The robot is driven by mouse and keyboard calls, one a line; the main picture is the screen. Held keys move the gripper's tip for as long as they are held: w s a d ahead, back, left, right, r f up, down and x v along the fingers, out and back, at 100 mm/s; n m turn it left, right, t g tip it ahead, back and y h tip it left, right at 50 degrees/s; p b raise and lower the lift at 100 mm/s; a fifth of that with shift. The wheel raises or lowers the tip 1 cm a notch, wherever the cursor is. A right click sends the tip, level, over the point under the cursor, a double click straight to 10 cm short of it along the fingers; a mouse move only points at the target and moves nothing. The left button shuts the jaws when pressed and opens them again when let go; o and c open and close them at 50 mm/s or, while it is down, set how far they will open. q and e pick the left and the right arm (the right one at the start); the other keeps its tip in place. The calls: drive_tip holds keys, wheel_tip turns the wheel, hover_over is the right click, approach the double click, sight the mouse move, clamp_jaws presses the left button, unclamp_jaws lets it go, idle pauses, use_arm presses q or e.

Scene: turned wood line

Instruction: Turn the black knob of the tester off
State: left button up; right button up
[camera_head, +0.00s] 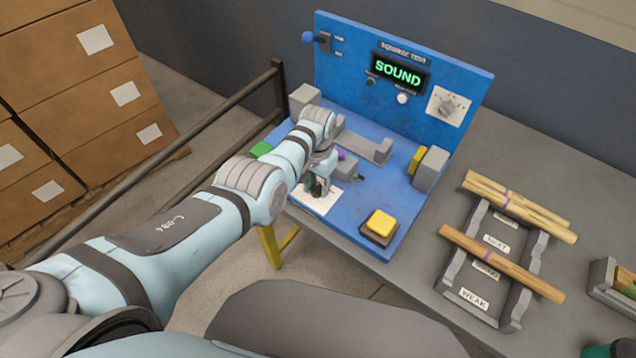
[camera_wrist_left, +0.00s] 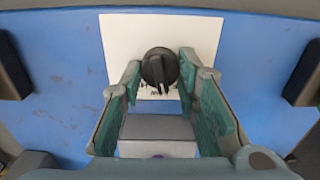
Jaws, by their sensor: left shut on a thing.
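The blue tester (camera_head: 340,62) stands on the grey bench, its display (camera_head: 399,73) lit green with the word SOUND. The black knob (camera_wrist_left: 160,66) shows in the left wrist view on a white plate (camera_wrist_left: 218,32), its ridge near upright in that picture. My left gripper (camera_wrist_left: 160,75) has its green-padded fingers on either side of the knob, shut on it. In the head view my left gripper (camera_head: 319,186) is low over the white plate (camera_head: 313,202) on the tester's base and mostly hides the knob.
A yellow button (camera_head: 380,222) sits right of the gripper. A grey cradle (camera_head: 366,145) and end blocks stand behind it. A rack (camera_head: 513,322) with wooden spindles is at right.

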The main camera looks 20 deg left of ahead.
sight(317, 185)
use_arm(q)
drive_tip(key=n, duration=0.6)
idle(0.6)
drive_tip(key=shift+a, duration=0.1)
drive_tip(key=o, duration=1.2)
drive_tip(key=shift+c, duration=0.2)
wheel_tip(317, 185, up, 12)
drive_tip(key=shift+f, duration=0.1)
